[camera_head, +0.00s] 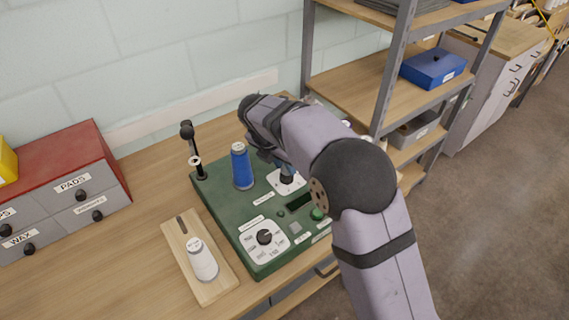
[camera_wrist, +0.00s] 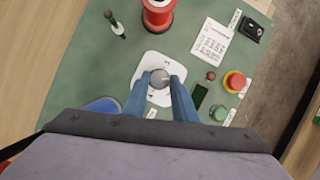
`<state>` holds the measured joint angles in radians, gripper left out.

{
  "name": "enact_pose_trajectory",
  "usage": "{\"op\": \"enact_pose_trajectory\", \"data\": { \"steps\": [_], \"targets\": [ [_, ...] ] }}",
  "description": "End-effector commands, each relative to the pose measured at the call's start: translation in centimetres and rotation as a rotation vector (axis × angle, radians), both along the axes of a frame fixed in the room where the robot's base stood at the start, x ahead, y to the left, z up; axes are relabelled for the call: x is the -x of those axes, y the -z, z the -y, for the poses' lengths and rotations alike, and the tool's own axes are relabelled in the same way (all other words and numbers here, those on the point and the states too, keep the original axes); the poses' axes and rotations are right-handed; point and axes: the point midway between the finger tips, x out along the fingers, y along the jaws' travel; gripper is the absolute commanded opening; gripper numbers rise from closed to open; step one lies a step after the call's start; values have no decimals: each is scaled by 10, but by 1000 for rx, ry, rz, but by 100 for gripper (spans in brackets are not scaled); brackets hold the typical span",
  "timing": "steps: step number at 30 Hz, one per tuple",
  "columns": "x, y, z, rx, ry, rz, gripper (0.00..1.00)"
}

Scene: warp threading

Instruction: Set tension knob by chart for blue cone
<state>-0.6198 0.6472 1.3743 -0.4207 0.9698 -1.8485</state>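A blue cone (camera_head: 242,167) stands on the green machine panel, left of my gripper. Part of it shows at the lower left of the wrist view (camera_wrist: 103,105). My gripper (camera_wrist: 160,80) points down over a round grey knob (camera_wrist: 159,88) on a white plate (camera_wrist: 150,66); this plate shows below it in the head view (camera_head: 279,186). The blue fingers are on opposite sides of the knob, with no clear gap seen. A printed chart (camera_wrist: 212,42) lies on the panel. A black dial (camera_head: 265,237) sits on a marked white plate nearer the front.
A red spool (camera_wrist: 158,14) stands near the gripper. The panel carries a red button (camera_wrist: 234,81) on yellow and a green button (camera_wrist: 218,112). A white cone (camera_head: 202,262) rests on a wooden board at left. Labelled drawers (camera_head: 65,185) and a shelf rack (camera_head: 362,78) flank the panel.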

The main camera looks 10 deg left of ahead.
Motion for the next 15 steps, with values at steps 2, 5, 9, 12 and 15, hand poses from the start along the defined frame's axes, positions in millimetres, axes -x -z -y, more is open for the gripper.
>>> {"op": "enact_pose_trajectory", "data": {
  "steps": [2, 5, 9, 12, 15],
  "targets": [
    [0, -1, 0, 0, 1, 0, 3],
    [0, -1, 0, 2, 12, -1, 3],
    [0, -3, -1, 3, 47, -2, 3],
    [0, -3, -1, 3, 93, -2, 3],
    [-1, -5, -2, 4, 154, -2, 3]
  ]
}}
